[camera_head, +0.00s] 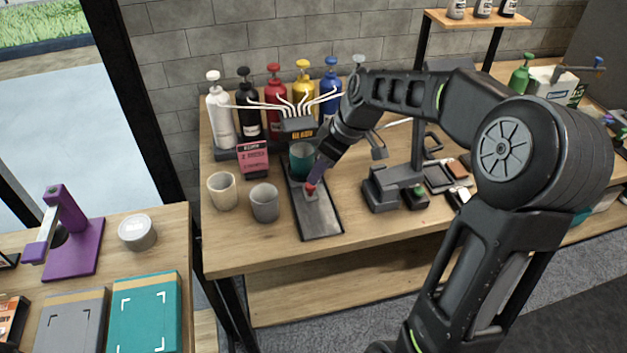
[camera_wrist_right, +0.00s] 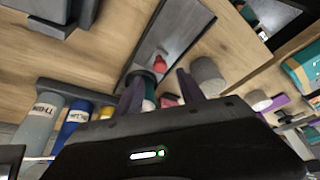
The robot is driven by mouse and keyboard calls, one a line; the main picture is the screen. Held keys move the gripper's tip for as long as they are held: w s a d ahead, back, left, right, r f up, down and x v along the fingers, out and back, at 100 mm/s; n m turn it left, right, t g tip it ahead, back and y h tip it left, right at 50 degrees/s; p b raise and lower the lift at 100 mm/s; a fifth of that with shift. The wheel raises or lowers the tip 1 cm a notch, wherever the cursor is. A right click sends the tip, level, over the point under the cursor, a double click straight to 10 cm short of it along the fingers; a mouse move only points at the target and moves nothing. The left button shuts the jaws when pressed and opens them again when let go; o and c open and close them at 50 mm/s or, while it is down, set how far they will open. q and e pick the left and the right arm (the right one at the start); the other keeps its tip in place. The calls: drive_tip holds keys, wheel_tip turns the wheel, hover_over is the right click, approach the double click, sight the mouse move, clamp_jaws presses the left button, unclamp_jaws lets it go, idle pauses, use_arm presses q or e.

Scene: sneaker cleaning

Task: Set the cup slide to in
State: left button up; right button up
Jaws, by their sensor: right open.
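The cup slide (camera_head: 318,218) is a dark track with a grey plate, running from under the dispenser toward the table's front edge. Its red knob (camera_head: 310,188) stands on the plate, and also shows in the right wrist view (camera_wrist_right: 160,64). A teal cup (camera_head: 302,158) sits at the far end, below the nozzles. My right gripper (camera_head: 317,173) is at the knob, its purple fingers open. In the right wrist view the knob appears between and just beyond the fingertips (camera_wrist_right: 161,74); I cannot tell whether they touch it. My left gripper is out of view.
Two cups, cream (camera_head: 222,190) and grey (camera_head: 265,202), stand left of the slide. A pink sign (camera_head: 252,158) stands behind them. Several pump bottles line the wall behind the dispenser head (camera_head: 299,128). A black stand (camera_head: 390,185) is right of the slide. The table front is clear.

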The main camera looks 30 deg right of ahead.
drive_tip(key=x, duration=0.6)
drive_tip(key=shift+f+p, duration=0.1)
drive_tip(key=shift+p, duration=0.2)
drive_tip(key=shift+c, duration=0.3)
clamp_jaws()
drive_tip(key=shift+w, duration=0.1)
idle(0.7)
